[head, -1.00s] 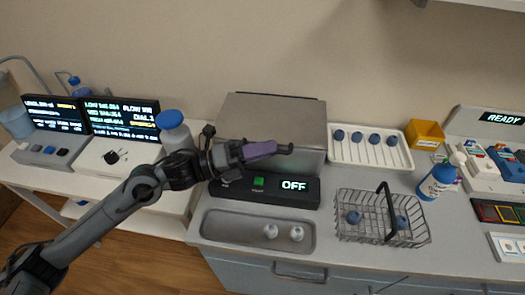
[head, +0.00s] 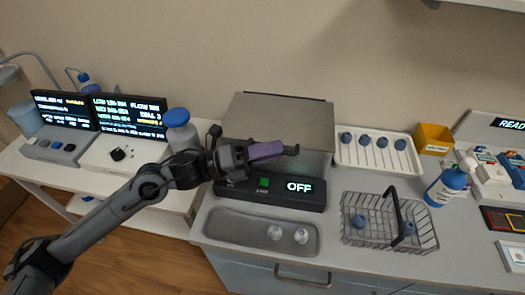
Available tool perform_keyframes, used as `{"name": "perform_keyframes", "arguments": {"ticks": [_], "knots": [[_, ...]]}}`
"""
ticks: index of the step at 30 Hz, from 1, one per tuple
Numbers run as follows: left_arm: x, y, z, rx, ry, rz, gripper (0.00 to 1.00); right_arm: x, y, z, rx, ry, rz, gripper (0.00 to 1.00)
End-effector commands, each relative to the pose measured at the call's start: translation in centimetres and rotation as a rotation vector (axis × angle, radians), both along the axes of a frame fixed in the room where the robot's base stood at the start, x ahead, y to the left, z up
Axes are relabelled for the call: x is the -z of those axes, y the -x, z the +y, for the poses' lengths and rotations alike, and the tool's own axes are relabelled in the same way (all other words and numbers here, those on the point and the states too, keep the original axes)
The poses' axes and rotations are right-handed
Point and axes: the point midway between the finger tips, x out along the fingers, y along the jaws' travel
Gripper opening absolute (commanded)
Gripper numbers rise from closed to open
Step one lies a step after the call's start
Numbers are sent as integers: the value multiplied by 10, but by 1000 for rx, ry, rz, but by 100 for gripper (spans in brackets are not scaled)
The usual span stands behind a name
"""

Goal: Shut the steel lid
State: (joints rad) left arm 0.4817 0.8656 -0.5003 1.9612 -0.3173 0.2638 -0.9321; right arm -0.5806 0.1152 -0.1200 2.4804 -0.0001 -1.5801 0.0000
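The steel lid (head: 278,112) is the brushed top of a box-shaped machine at the back of the counter. It lies flat and looks down on the machine. The machine's dark front panel (head: 235,190) has a green button (head: 264,183) and a display (head: 299,187) reading OFF. My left gripper (head: 292,150) is in front of the machine's steel front face, level with its upper part. Its purple finger points right, and I cannot tell whether the fingers are apart or touch the steel. My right gripper is not in view.
A steel tray (head: 225,232) with two whitish knobs lies in front of the machine. A wire basket (head: 372,237) with blue-capped items stands right of it. A white rack (head: 375,165), yellow bin (head: 434,138) and blue spray bottle (head: 447,186) are further right. A blue-capped bottle (head: 181,136) stands left.

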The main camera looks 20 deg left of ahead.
Motion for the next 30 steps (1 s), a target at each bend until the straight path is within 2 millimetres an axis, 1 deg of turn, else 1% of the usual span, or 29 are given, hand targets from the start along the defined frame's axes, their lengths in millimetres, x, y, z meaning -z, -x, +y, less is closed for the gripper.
{"name": "perform_keyframes", "arguments": {"ticks": [5,15,21,25,30], "knots": [[3,5,10,-2,-2,3,38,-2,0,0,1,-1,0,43],[12,32,57,-3,-3,5,38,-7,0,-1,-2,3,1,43],[15,45,78,-3,-2,4,38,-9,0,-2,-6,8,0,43],[17,49,86,-2,-2,4,38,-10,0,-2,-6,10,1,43],[17,53,91,-2,-1,1,38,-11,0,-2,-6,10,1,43]]}}
